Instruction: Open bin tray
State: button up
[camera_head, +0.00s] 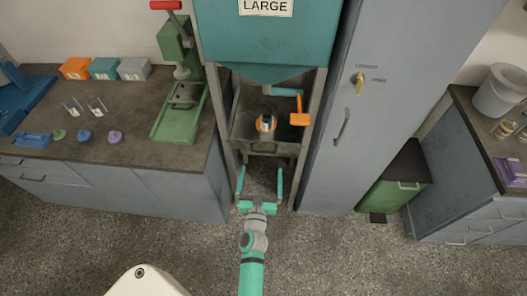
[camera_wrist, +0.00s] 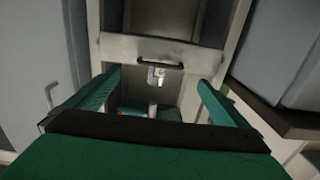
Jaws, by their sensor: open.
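The grey bin tray sits in the frame under the teal machine marked LARGE (camera_head: 265,40). Its front panel (camera_head: 245,146) faces me, and the panel (camera_wrist: 205,58) with a dark bar handle (camera_wrist: 160,64) also shows in the wrist view. A small metal cup with an orange ring (camera_head: 266,123) stands in the frame, above the panel in the picture. My gripper (camera_head: 260,172) is open and empty in front of the panel. In the wrist view its teal fingers (camera_wrist: 160,80) stand either side of the handle, apart from it. I cannot tell the exact gap.
An orange-ended crank (camera_head: 300,119) sticks out under the machine. A left counter (camera_head: 130,160) holds a green press (camera_head: 180,110) and small boxes. A grey cabinet (camera_head: 350,150) stands close on the right, with a green bin (camera_head: 392,192) beyond. The floor in front is clear.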

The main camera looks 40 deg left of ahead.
aim_at(263, 152)
jog(key=x, duration=1.1)
jog(key=shift+a, duration=0.1)
jog(key=shift+s, duration=0.1)
